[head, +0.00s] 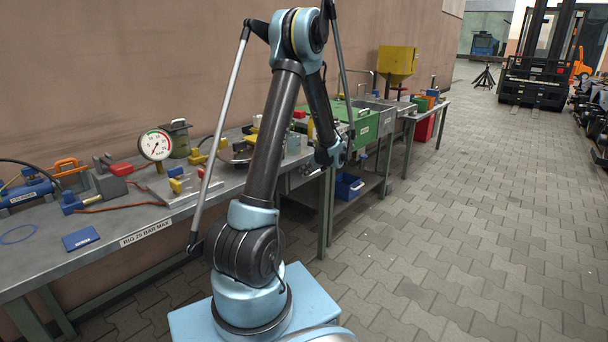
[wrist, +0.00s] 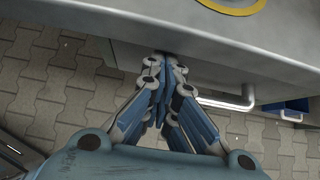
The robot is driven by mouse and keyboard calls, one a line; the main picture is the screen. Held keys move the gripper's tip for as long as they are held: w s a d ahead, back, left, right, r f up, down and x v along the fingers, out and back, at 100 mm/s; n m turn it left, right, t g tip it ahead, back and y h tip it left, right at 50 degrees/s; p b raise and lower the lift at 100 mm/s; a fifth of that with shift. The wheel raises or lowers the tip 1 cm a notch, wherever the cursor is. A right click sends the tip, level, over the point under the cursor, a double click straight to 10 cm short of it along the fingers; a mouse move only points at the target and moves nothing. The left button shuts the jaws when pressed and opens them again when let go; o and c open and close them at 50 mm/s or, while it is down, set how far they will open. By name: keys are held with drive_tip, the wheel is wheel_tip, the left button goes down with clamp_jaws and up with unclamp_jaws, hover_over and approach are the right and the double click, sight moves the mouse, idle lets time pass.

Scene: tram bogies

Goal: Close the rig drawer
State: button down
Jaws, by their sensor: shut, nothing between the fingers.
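The rig drawer (wrist: 215,72) is a grey front under the bench top in the wrist view, with a pale bar handle (wrist: 235,104) to the right of my fingers. My gripper (wrist: 166,58) is shut and empty, its fingertips at the drawer front, left of the handle. I cannot tell whether they touch it. How far the drawer stands out is not clear. In the head view the drawer (head: 300,181) shows small beneath the bench, partly behind my arm, and my fingers cannot be made out.
The grey workbench (head: 120,228) runs along the wall, carrying a pressure gauge (head: 155,146), a blue pump (head: 27,193) and fittings. A blue bin (head: 348,186) sits on the lower shelf right of the drawer. The paved floor (head: 450,220) to the right is clear.

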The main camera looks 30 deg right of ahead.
drive_tip(key=s+f+v, duration=0.1)
drive_tip(key=f+v, duration=0.1)
drive_tip(key=v, duration=1)
drive_tip(key=shift+s+d+r, duration=0.3)
drive_tip(key=shift+s+d, duration=0.05)
drive_tip(key=shift+s, duration=0.25)
drive_tip(key=shift+a, duration=0.1)
drive_tip(key=a+r+n+g, duration=0.25)
drive_tip(key=a+n, duration=0.45)
drive_tip(key=a, duration=0.9)
drive_tip(key=a+r+n+g, duration=0.2)
drive_tip(key=a+r+n, duration=0.35)
drive_tip(key=a, duration=1.05)
drive_tip(key=s+a+f+n+g+h, duration=0.1)
drive_tip(key=s+a+f+n, duration=0.3)
drive_tip(key=s+a+n, duration=0.3)
drive_tip(key=s+a+f+n+g+h, duration=0.1)
drive_tip(key=s+a+f+n, duration=0.4)
drive_tip(key=s+n, duration=0.8)
drive_tip(key=a+h, duration=0.1)
drive_tip(key=a, duration=0.2)
drive_tip(key=shift+a, duration=0.3)
